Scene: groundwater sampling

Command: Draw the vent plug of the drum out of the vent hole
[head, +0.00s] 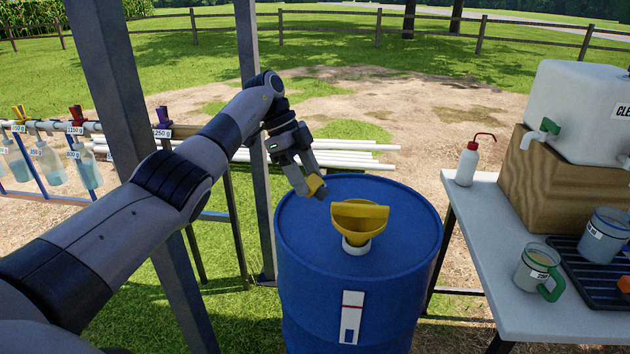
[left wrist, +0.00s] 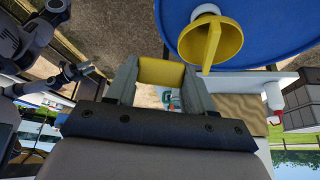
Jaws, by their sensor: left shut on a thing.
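My left gripper (head: 314,190) is above the back left of the blue drum (head: 320,310), shut on a small yellow piece, which I take to be the vent plug (head: 316,184). In the left wrist view the plug (left wrist: 161,71) sits between the two fingers, with ground beyond it and no contact with the drum top visible. The vent hole cannot be made out. A yellow funnel (head: 359,218) stands in a white collar on the drum top, beside the gripper. Part of my right arm seems to show at the left of the left wrist view; its jaws are unclear.
A table (head: 480,270) stands right of the drum, with a wash bottle (head: 467,165), a green-handled jug (head: 533,268) and a white tank (head: 580,105) on a wooden block. A grey post (head: 258,190) rises behind the drum's left side. Bottles hang on a rack at left.

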